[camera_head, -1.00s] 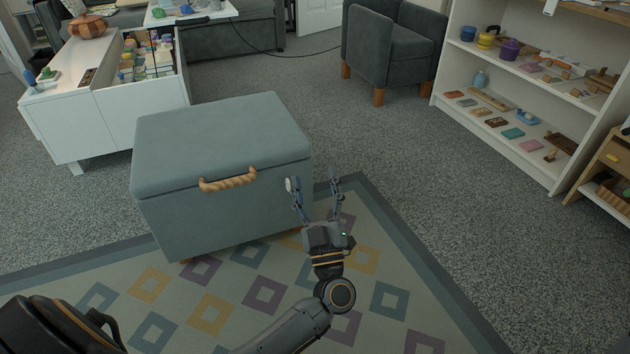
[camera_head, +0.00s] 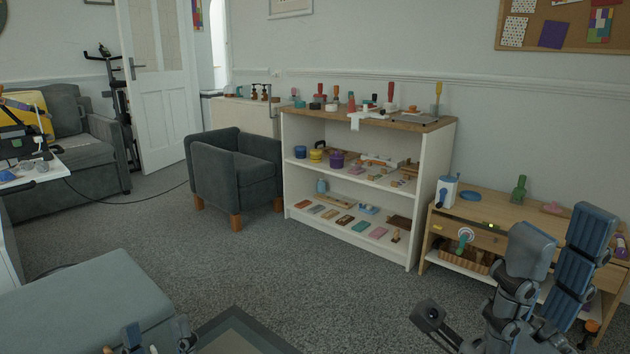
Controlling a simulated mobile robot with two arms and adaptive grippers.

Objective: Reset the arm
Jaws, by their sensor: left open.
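My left gripper (camera_head: 158,333) is at the bottom edge, left of the middle. Only its two fingertips show, apart, with nothing seen between them; the rest is cut off. It overlaps the front right part of the grey-green storage ottoman (camera_head: 80,300) in the picture. My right gripper (camera_head: 558,238) is at the lower right, close to the camera, with its blue-grey fingers pointing up. It overlaps the low wooden bench (camera_head: 480,212) in the picture. I see nothing held in it, but the angle hides how far apart its fingers are.
A white shelf (camera_head: 437,165) with craft items stands against the back wall. A grey armchair (camera_head: 235,170) is left of it. A sofa (camera_head: 75,125) and a white table edge (camera_head: 45,172) are at the left. The carpet (camera_head: 260,275) in the middle is clear.

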